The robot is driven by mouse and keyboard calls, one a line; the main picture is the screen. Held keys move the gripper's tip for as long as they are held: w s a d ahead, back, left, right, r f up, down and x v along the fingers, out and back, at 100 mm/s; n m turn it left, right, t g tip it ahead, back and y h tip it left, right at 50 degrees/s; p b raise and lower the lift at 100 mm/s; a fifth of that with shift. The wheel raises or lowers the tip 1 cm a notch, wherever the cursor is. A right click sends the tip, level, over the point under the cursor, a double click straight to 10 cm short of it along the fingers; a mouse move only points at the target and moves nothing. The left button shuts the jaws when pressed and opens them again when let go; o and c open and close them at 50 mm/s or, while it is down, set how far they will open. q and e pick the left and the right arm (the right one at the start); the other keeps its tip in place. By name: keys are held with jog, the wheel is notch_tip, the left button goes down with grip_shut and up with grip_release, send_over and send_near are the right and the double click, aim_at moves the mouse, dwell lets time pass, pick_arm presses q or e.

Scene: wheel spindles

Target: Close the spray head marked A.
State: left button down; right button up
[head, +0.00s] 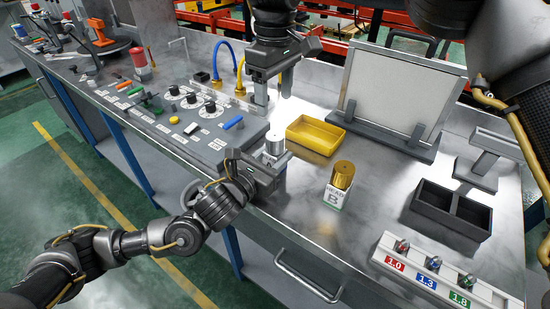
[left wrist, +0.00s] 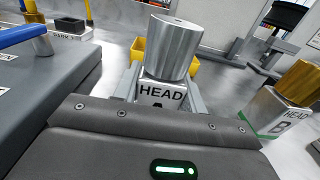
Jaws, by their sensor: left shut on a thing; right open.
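The spray head marked A is a pale block (left wrist: 162,93) labelled HEAD, its letter partly cut off by my gripper, with a silver cylindrical cap (left wrist: 174,47) on top. The cap (head: 274,143) also shows in the head view, near the bench's front edge. My left gripper (head: 272,163) is shut on the block, one finger on each side, below the cap. The cap looks slightly tilted in the left wrist view, but I cannot tell how far it is screwed down. My right gripper (head: 275,97) is open and empty, pointing down above and behind the cap.
Spray head B (head: 341,176), with a brass cap, stands to the right. A yellow tray (head: 317,136) lies behind. A control panel (head: 190,115) with knobs and handles is at left. A black two-part bin (head: 447,210) and a numbered rack (head: 430,272) are at right.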

dwell(0.3)
pick_arm(q)
jog(key=c, duration=0.7)
grip_release()
jog(key=b+v, duration=0.1)
jog(key=v, duration=1)
jog(key=shift+d, duration=0.1)
